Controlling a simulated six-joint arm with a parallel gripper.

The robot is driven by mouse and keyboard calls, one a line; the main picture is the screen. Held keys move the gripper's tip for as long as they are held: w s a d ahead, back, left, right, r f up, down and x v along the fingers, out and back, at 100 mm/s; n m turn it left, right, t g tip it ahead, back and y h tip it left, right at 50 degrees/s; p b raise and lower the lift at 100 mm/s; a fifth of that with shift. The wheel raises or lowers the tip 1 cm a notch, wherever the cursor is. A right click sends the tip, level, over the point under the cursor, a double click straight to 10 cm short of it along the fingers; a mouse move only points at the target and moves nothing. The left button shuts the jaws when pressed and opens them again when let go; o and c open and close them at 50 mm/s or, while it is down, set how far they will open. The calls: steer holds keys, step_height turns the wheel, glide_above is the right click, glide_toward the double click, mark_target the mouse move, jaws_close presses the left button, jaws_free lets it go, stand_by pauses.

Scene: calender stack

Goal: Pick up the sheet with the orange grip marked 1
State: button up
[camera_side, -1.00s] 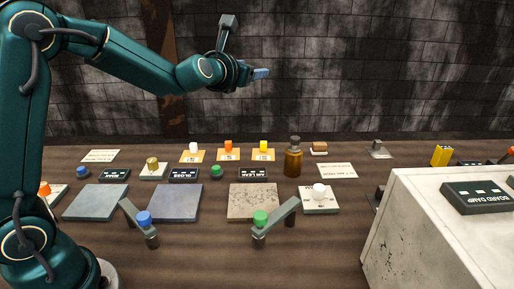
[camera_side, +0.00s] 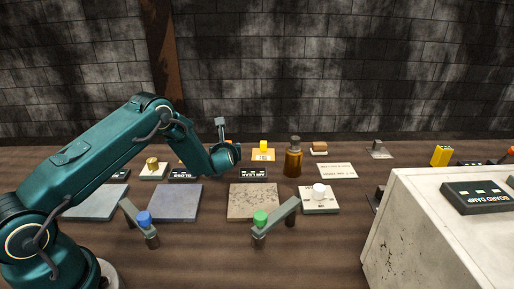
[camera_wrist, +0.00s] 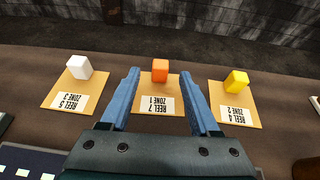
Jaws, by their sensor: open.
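The tan sheet (camera_wrist: 149,98) with the orange grip (camera_wrist: 160,70) lies on the table in the middle of the wrist view. Its label reads "REEL 7 ZONE 1", upside down. My gripper (camera_wrist: 160,75) is open and empty; its two blue fingers point toward the sheet, with the orange grip showing between their tips. In the side view, a bit of the orange grip (camera_side: 228,142) shows behind my wrist, which hides most of that sheet and my fingers.
A sheet with a white grip (camera_wrist: 79,67), marked zone 3, lies to the left. One with a yellow grip (camera_wrist: 236,81), marked zone 2, lies to the right. A brown bottle (camera_side: 293,158) stands nearby. A stone wall is behind.

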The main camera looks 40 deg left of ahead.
steer(key=shift+x, duration=1.55)
jaws_close()
